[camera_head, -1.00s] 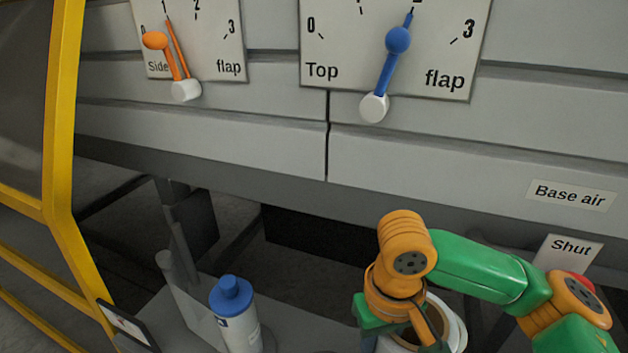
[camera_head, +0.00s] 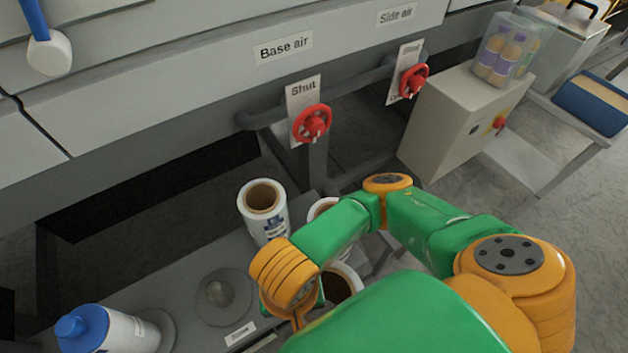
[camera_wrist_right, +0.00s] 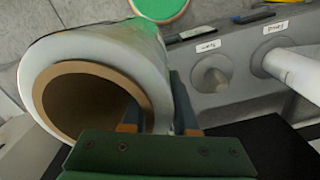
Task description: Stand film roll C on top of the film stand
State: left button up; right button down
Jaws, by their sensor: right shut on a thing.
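A white film roll with a brown core fills the left of the right wrist view (camera_wrist_right: 100,45). My right gripper (camera_wrist_right: 158,108) is shut on its wall, with one finger inside the core and one outside. In the head view the held roll's open core (camera_head: 341,283) shows partly behind my right arm. I cannot read a letter on it. A round grey base with a rounded peg (camera_head: 222,292), bare on top, looks like the film stand. It also shows in the wrist view (camera_wrist_right: 212,74), just right of the held roll. My left gripper is not in view.
Another film roll (camera_head: 265,212) stands behind the bare base, and a further one (camera_head: 322,207) is partly hidden by my arm. A blue-capped white bottle (camera_head: 118,331) stands at the lower left. Red valve wheels (camera_head: 311,123) are on the machine front behind.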

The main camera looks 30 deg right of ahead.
jog(key=w+f+b, duration=0.4)
jog(key=w+f, duration=0.9)
jog(key=w, duration=0.1)
jog(key=shift+d, duration=0.15)
jog(key=c, duration=0.7)
grip_release()
jog(key=shift+f+b, duration=0.1)
jog(key=shift+b, duration=0.2)
jog(key=shift+s, duration=0.1)
